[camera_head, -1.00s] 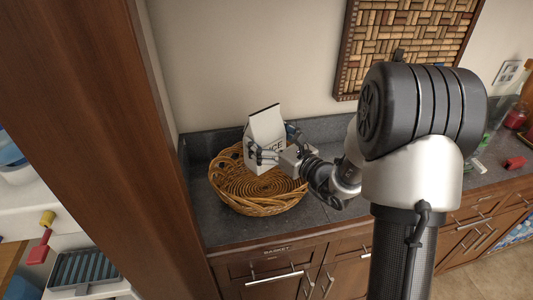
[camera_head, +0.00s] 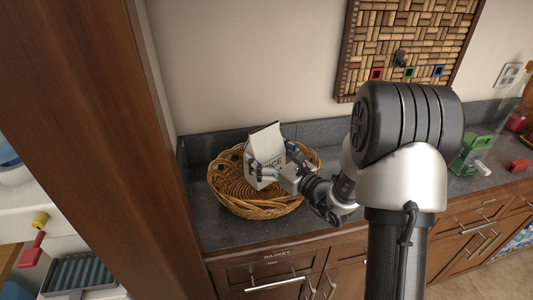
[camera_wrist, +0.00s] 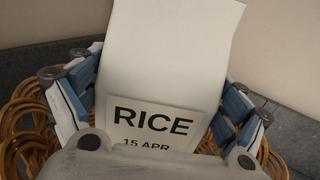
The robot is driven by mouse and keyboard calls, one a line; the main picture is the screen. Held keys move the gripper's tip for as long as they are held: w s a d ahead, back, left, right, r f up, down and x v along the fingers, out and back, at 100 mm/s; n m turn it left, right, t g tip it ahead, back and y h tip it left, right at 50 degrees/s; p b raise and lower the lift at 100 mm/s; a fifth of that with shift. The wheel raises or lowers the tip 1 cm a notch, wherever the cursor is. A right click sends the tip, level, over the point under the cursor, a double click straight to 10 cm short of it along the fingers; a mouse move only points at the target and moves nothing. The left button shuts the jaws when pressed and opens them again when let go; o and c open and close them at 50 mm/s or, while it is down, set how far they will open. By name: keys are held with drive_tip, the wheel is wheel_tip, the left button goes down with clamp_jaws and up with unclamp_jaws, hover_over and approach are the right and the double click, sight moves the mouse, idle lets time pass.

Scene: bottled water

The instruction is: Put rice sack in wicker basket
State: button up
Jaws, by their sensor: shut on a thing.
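The white rice sack (camera_head: 264,147) is tilted, with its top leaning to the right in the head view. The wrist view shows its RICE label (camera_wrist: 152,122) and blank upper part. My gripper (camera_head: 272,169) is shut on the sack, with a blue-padded finger on each side of it. The round wicker basket (camera_head: 232,201) stands on the counter. The sack is in front of or within the basket's opening; whether its bottom touches the basket floor is hidden. Basket weave (camera_wrist: 24,130) also shows on both sides in the wrist view.
The basket stands on a dark grey counter (camera_head: 225,232) against the wall. A brown wooden panel (camera_head: 110,130) rises at its left. A green box-like item (camera_head: 468,155) and a red item (camera_head: 519,166) lie farther right. A cork board (camera_head: 410,40) hangs above.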

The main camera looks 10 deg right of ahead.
drive_tip(key=o, duration=1.2)
drive_tip(key=shift+c, duration=0.2)
